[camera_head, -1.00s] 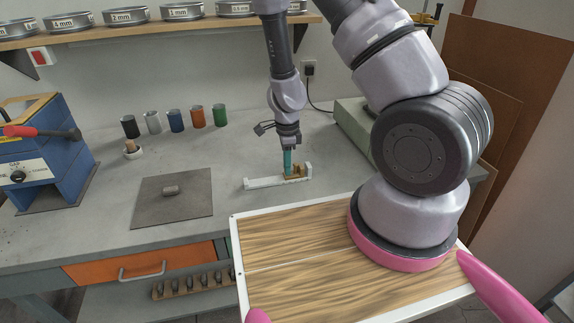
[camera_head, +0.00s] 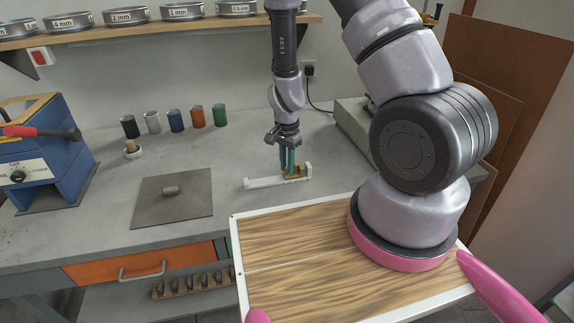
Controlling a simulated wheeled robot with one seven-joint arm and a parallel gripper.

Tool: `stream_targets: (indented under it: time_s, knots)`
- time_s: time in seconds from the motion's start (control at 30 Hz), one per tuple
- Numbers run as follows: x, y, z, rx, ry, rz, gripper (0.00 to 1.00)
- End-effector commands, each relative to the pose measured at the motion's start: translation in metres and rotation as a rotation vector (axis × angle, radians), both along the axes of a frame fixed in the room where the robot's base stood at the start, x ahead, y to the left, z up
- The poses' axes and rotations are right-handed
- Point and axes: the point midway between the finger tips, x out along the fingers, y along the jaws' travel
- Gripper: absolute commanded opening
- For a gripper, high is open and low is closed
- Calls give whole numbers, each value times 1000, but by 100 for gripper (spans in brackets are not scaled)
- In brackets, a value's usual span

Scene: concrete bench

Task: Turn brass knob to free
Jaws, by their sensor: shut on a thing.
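A small brass knob (camera_head: 293,178) sits on a low white fixture (camera_head: 263,183) with a raised right end, on the grey bench. My gripper (camera_head: 288,173) points straight down over the fixture, its teal fingers at the brass part. It is shut on the brass knob. The fingers partly hide the knob, and its markings are too small to read.
A dark square plate (camera_head: 173,203) with a small grey weight (camera_head: 171,190) lies to the left. Several coloured cups (camera_head: 176,121) stand behind, with a blue machine (camera_head: 45,150) at far left. A pale green box (camera_head: 353,125) stands right. The bench between plate and fixture is clear.

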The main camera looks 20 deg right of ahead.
Motion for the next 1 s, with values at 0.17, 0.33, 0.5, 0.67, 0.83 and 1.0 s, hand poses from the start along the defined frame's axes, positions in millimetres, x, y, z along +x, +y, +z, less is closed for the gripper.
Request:
stream_targets:
  time_s: [0.17,0.33,0.5,0.67,0.83,1.0]
  knots:
    - [0,0,0,1,-1,30,0]
    - [0,0,0,1,-1,37,0]
    - [0,0,0,1,-1,36,0]
    - [0,0,0,1,-1,35,48]
    - [0,0,0,0,0,35,52]
    - [0,0,1,1,-1,35,52]
